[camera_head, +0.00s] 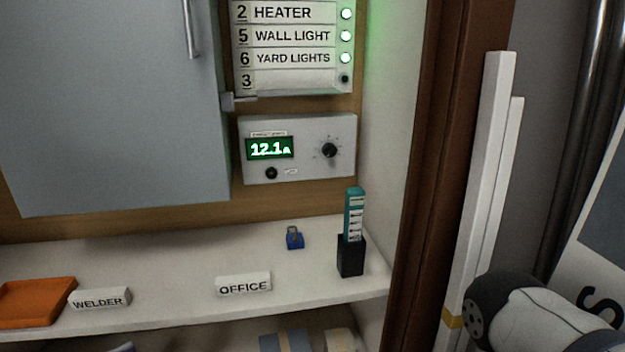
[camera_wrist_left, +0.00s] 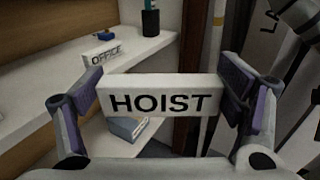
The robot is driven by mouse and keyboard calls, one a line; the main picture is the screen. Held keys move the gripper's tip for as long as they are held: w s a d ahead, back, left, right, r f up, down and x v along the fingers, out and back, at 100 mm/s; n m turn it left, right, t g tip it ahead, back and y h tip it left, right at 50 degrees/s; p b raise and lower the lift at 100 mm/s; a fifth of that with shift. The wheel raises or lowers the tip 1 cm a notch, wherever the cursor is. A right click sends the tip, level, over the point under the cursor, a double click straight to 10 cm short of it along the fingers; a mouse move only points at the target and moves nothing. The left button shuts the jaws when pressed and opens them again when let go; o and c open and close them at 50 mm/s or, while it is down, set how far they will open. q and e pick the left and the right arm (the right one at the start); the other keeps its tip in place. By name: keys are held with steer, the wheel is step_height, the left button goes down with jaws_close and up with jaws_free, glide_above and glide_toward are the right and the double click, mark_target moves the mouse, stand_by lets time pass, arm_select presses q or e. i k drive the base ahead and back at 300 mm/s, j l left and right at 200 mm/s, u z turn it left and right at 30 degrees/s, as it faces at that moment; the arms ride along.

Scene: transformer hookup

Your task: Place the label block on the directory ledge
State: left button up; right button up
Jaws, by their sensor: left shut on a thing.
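A white label block marked HOIST (camera_wrist_left: 158,101) is held level between the purple-padded fingers of my left gripper (camera_wrist_left: 160,92) in the left wrist view, which is shut on it at both ends. The directory (camera_head: 291,45) is at the top of the head view, with rows HEATER, WALL LIGHT and YARD LIGHTS beside lit green lamps. Below them, row 3 has a bare directory ledge (camera_head: 292,86) and a dark lamp. My right gripper is not in view.
Label blocks OFFICE (camera_head: 243,284) and WELDER (camera_head: 99,299) stand on the white shelf (camera_head: 190,270). An orange tray (camera_head: 36,301), a blue padlock (camera_head: 294,238) and a black holder (camera_head: 350,257) are there too. A meter box (camera_head: 298,149) is below the directory; a grey door (camera_head: 110,100) hangs left.

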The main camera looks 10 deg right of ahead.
mark_target(299, 92)
steer(key=j+z, duration=0.35)
steer(key=z, duration=0.15)
steer(key=k+j+z, duration=0.1)
steer(key=j+z, duration=0.2)
steer(key=z, duration=0.2)
steer(key=k+j+z, duration=0.15)
steer(key=j+z, duration=0.15)
steer(key=z, duration=0.2)
